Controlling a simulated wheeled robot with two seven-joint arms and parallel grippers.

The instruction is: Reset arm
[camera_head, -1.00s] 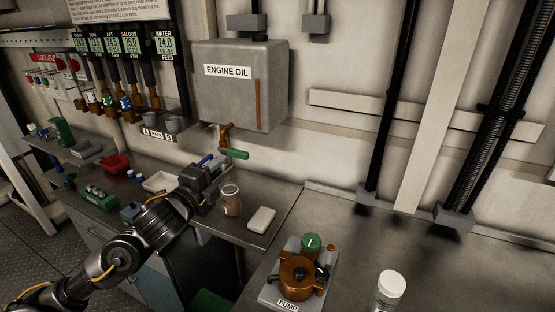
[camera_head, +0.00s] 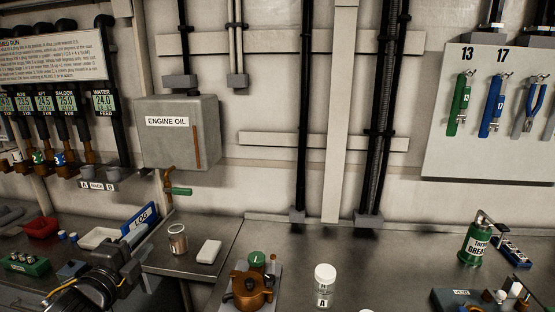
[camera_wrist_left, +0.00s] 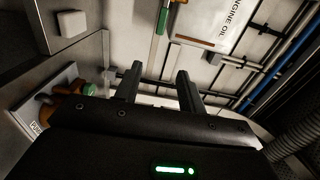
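My left gripper (camera_head: 122,262) is at the lower left in the head view, above the left bench and left of a glass jar with brown contents (camera_head: 178,240). In the left wrist view its two fingers (camera_wrist_left: 158,85) stand apart with nothing between them, so it is open and empty. It is clear of the engine oil tank (camera_head: 180,135), whose green-handled tap (camera_head: 180,191) hangs above the jar. My right gripper is not in view.
A white block (camera_head: 209,251) lies beside the jar. The orange-brown pump (camera_head: 251,289), a white-capped bottle (camera_head: 324,286) and a green grease can (camera_head: 477,243) stand on the right bench. A tool board (camera_head: 490,130) hangs at right. The middle right bench is mostly clear.

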